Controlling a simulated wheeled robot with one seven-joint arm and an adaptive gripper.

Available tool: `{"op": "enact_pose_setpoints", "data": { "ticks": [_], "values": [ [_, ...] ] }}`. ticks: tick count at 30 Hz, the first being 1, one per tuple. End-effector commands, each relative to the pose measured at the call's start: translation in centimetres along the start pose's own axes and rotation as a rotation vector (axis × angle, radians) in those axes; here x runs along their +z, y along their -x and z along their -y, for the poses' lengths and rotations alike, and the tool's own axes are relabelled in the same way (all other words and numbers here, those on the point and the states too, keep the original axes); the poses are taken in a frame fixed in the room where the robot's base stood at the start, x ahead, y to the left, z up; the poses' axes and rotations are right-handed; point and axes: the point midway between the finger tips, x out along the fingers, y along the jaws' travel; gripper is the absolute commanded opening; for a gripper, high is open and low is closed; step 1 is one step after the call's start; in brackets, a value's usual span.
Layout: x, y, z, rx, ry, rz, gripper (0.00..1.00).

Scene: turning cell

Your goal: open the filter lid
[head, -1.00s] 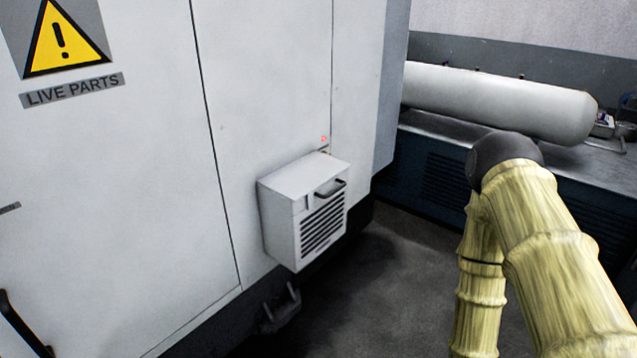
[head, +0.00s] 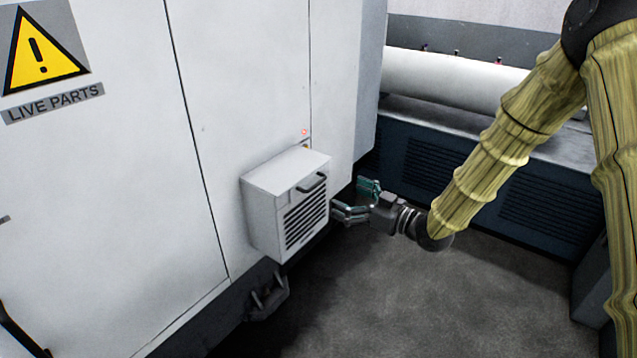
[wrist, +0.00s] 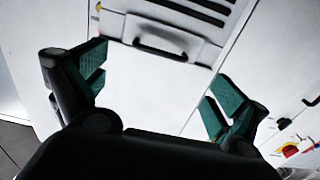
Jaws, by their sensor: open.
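The filter box (head: 262,212) is a pale box on the white machine cabinet. Its lid (head: 305,216) has dark slots and a black bar handle (head: 313,183) near the top; it looks shut. My gripper (head: 352,199) is just right of the box, with teal finger pads, open and empty. In the wrist view the handle (wrist: 160,50) lies beyond and between the open fingers (wrist: 158,84), apart from them. The lid's slots (wrist: 205,12) show at the top of that view.
The white cabinet (head: 250,70) stands behind the box, with a small red light (head: 304,132). A hook-like bracket (head: 267,292) sits low under the box. A dark blue unit (head: 545,200) with a white cylinder (head: 450,78) is behind my arm. Grey floor (head: 400,310) is clear in front.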

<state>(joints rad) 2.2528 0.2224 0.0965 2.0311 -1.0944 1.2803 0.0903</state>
Motion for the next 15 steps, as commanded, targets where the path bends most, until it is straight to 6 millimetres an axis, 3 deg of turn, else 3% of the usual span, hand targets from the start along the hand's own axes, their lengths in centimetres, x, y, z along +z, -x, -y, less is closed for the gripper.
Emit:
{"op": "enact_pose_setpoints", "data": {
  "ticks": [15],
  "values": [
    [-0.1,-7.8,0.1,0.000,-0.001,0.002,0.97]
  ]
}}
